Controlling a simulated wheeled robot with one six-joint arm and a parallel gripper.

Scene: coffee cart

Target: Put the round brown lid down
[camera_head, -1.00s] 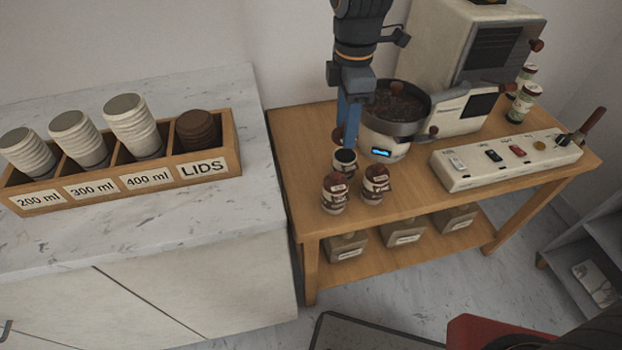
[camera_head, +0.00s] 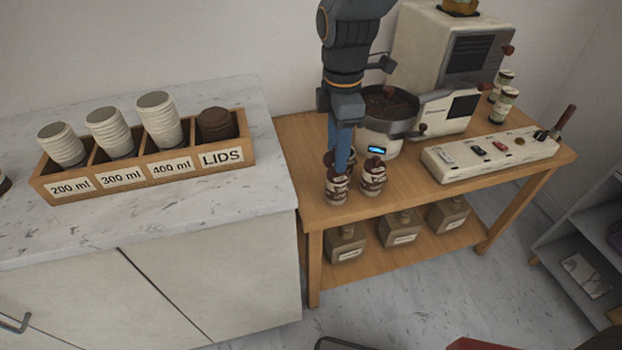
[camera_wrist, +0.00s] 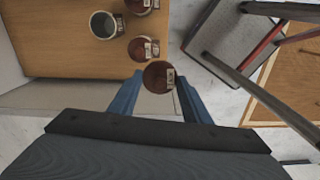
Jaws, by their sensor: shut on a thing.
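A round brown lid (camera_wrist: 155,78) with a small white label sits between the fingertips of my gripper (camera_wrist: 158,84) in the wrist view. My gripper is shut on it. In the head view my gripper (camera_head: 341,168) points down over the front left of the wooden table (camera_head: 440,195), its tips overlapping the left lidded jar (camera_head: 337,190). The lid is hard to make out there. A second lidded jar (camera_head: 373,178) stands to the right. The wrist view shows two brown-topped jars (camera_wrist: 139,49) and an open jar (camera_wrist: 103,25) on the table.
A grinder (camera_head: 440,70), a scale with a pan of beans (camera_head: 385,105) and a switch panel (camera_head: 490,155) occupy the table's back and right. On the marble counter (camera_head: 200,220) stands a wooden box (camera_head: 135,178) with stacked cups and brown lids. The counter's front strip is clear.

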